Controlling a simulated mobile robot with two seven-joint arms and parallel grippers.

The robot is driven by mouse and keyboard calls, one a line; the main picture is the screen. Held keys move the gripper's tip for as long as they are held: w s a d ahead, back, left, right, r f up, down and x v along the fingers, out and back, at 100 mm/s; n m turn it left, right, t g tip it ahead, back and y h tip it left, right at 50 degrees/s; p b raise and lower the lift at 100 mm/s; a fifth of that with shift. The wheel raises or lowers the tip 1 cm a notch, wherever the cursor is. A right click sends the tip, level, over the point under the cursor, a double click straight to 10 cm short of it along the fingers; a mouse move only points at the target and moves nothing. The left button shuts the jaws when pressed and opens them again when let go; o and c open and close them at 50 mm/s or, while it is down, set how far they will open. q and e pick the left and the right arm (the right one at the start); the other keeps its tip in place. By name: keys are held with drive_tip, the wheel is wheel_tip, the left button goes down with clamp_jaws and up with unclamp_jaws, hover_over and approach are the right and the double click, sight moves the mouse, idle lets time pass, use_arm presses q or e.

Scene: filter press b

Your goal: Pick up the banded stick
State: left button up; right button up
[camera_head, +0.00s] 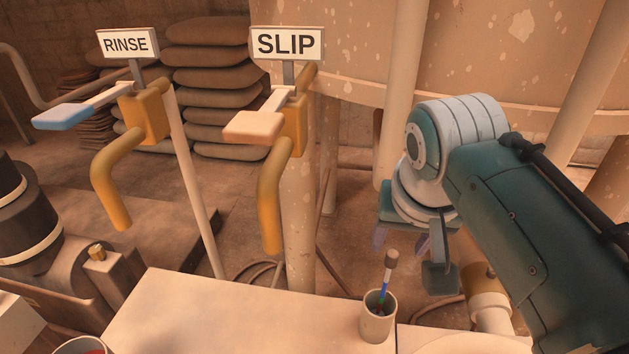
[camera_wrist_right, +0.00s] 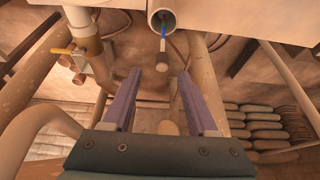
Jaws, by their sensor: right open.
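In the right wrist view the stick (camera_wrist_right: 163,40) shows beyond the fingertips, standing out of the cup (camera_wrist_right: 162,20). My right gripper (camera_wrist_right: 161,78) is open and empty, its purple fingers short of the stick. In the head view the right gripper (camera_head: 408,248) is behind and right of the stick, partly hidden by its own wrist.
Two taps with lever handles stand at the left, signed RINSE (camera_head: 126,44) and SLIP (camera_head: 286,43). The pale tabletop (camera_head: 230,315) left of the cup is clear. A pipe fitting (camera_head: 487,300) stands right of the cup. Stacked sacks (camera_head: 210,75) lie behind.

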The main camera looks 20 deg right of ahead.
sight(393, 254)
drive_tip(key=b+x, duration=0.1)
drive_tip(key=x, duration=0.1)
drive_tip(key=b+x, duration=0.1)
drive_tip(key=x, duration=0.1)
drive_tip(key=shift+s+a+f, duration=0.15)
drive_tip(key=shift+a+f, duration=0.05)
drive_tip(key=shift+w+d+f, duration=0.15)
drive_tip(key=shift+w+f, duration=0.1)
drive_tip(key=shift+f, duration=0.15)
drive_tip(key=shift+c, duration=0.4)
clamp_jaws()
idle(0.5)
